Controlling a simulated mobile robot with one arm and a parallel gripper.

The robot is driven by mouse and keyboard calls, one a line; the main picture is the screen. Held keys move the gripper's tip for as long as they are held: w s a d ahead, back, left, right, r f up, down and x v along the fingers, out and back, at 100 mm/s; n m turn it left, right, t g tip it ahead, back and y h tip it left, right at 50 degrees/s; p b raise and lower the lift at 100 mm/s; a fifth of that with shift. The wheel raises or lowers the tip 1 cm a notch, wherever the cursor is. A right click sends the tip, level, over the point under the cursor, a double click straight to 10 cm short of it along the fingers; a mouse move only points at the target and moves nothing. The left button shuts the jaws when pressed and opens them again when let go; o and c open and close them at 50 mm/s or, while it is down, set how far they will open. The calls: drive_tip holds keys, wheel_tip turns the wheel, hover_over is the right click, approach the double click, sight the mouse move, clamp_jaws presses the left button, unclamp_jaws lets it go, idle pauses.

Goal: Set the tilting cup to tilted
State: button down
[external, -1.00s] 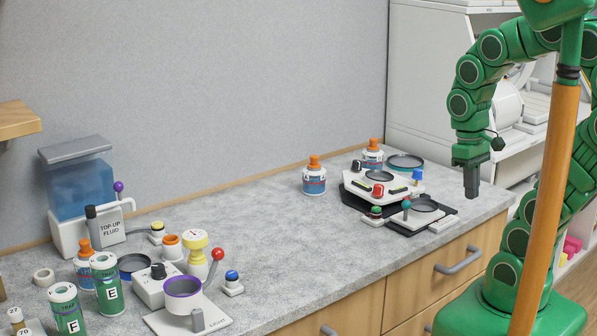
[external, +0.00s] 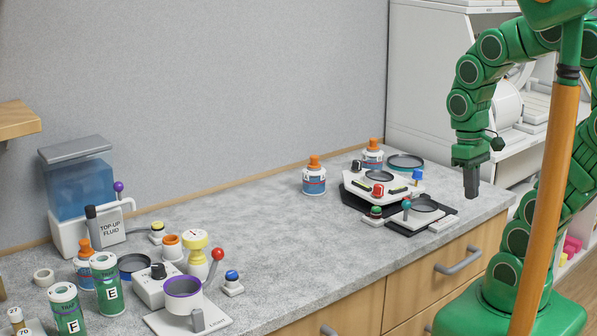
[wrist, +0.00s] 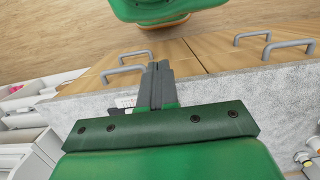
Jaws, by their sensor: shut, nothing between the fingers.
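The tilting cup (external: 184,302) appears to be the white cup with a purple rim on a flat white base plate, at the front left of the counter. It looks upright, with its opening facing up. A lever with a red knob (external: 218,254) rises beside it on the right. My gripper (external: 471,192) is shut and empty, pointing down near the counter's right end, far from the cup. Its closed fingers also show in the wrist view (wrist: 158,72). The cup does not show in the wrist view.
Green cans (external: 107,290), a fluid dispenser (external: 80,190) and a yellow-topped part (external: 197,242) crowd around the cup. A white device with knobs (external: 382,187) and a black tray stand at the right end. The counter's middle (external: 290,245) is clear.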

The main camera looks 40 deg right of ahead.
drive_tip(key=w+a+m+g+y, duration=0.15)
drive_tip(key=w+a+y, duration=0.25)
drive_tip(key=a, duration=0.5)
drive_tip(key=w+a+f+m+g+y, duration=0.1)
drive_tip(key=w+a+m+y, duration=0.2)
drive_tip(key=a, duration=0.7)
drive_tip(key=w+a+m+g+y, duration=0.1)
drive_tip(key=w+a+y, duration=0.3)
drive_tip(key=a, duration=0.5)
drive_tip(key=w+a+f+m+t+y, duration=0.3)
drive_tip(key=w+a+f+m, duration=0.3)
drive_tip(key=w+a+m, duration=0.3)
drive_tip(key=w+m+y, duration=0.1)
drive_tip(key=w, duration=0.2)
drive_tip(key=shift+a+y, duration=0.3)
approach(217, 261)
drive_tip(key=shift+f, duration=1.8)
drive_tip(key=shift+a+r, duration=0.35)
drive_tip(key=shift+a, duration=0.35)
drive_tip(key=shift+a+r, duration=0.35)
drive_tip(key=shift+a, duration=0.4)
drive_tip(key=shift+a+r, duration=0.4)
drive_tip(key=shift+a, duration=0.3)
